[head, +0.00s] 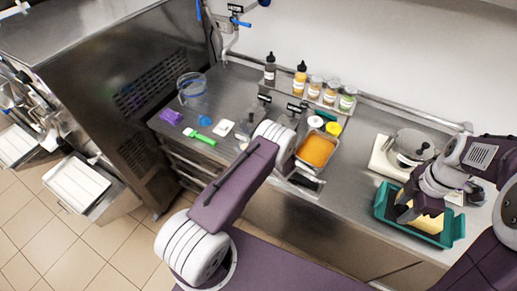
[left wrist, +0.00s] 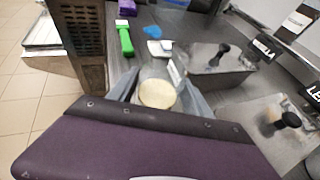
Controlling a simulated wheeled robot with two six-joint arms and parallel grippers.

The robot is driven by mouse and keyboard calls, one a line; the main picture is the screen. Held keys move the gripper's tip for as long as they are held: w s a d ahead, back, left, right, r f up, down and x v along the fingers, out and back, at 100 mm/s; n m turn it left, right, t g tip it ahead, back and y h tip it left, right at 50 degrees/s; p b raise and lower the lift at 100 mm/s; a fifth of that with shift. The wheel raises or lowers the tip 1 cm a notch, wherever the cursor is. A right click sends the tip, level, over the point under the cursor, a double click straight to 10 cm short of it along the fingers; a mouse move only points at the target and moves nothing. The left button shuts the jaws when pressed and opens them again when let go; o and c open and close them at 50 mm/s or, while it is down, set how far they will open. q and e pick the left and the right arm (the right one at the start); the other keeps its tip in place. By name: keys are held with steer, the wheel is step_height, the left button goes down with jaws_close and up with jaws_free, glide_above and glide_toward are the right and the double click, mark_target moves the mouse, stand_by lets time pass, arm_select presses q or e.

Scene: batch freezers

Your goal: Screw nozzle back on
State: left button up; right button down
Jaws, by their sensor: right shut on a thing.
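No nozzle can be made out clearly in either view. My left gripper (left wrist: 160,97) is open in the left wrist view, with a grey finger on each side of a clear jar (left wrist: 157,94) of cream-coloured contents; I cannot tell whether they touch it. In the head view my own wrist hides most of this gripper. My right gripper (head: 407,211) is low over the teal crate (head: 445,237) at the right of the counter. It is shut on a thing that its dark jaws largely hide. Pale yellow contents (head: 426,224) show in the crate beside it.
Squeeze bottles (head: 300,80) and jars (head: 331,92) stand on a rear shelf. An orange-filled pan (head: 316,151) is set mid-counter. A green-handled tool (head: 205,139), purple item (head: 171,116) and clear tub (head: 192,88) lie left. A lidded metal pot (head: 410,147) stands right.

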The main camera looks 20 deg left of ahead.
mark_target(246, 138)
arm_select(q)
steer(key=c, duration=1.1)
steer(key=shift+o, duration=0.2)
